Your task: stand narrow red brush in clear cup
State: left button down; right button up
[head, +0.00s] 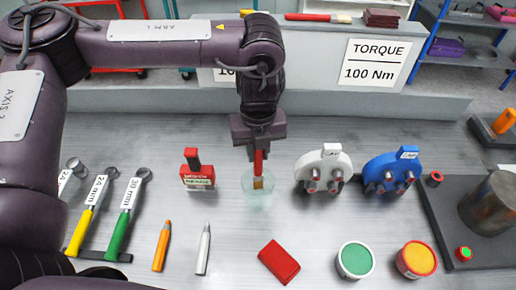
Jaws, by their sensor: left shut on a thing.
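The narrow red brush (259,162) hangs upright under my left gripper (258,145), which is shut on its upper handle. Its tan bristle end points down and shows within the outline of the clear cup (258,197). The clear cup stands on the grey bench, in the middle of the picture. I cannot tell whether the bristles touch the cup's bottom. My right gripper is not in view.
A red block-like tool (197,175) stands left of the cup, and a white device (323,170) and a blue device (391,172) stand right. A red block (279,262), green tub (355,260) and markers (203,250) lie in front. Another red-handled brush (312,17) lies on the back ledge.

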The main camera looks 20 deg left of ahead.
pick_arm(q)
jog(key=shift+f+b, duration=0.45)
jog(key=shift+f, duration=0.45)
jog(key=c, duration=1.2)
grip_release()
notch_tip(320, 180, up, 6)
jog(key=shift+r+b, duration=0.2)
jog(key=shift+b, duration=0.2)
jog(key=shift+r, duration=0.75)
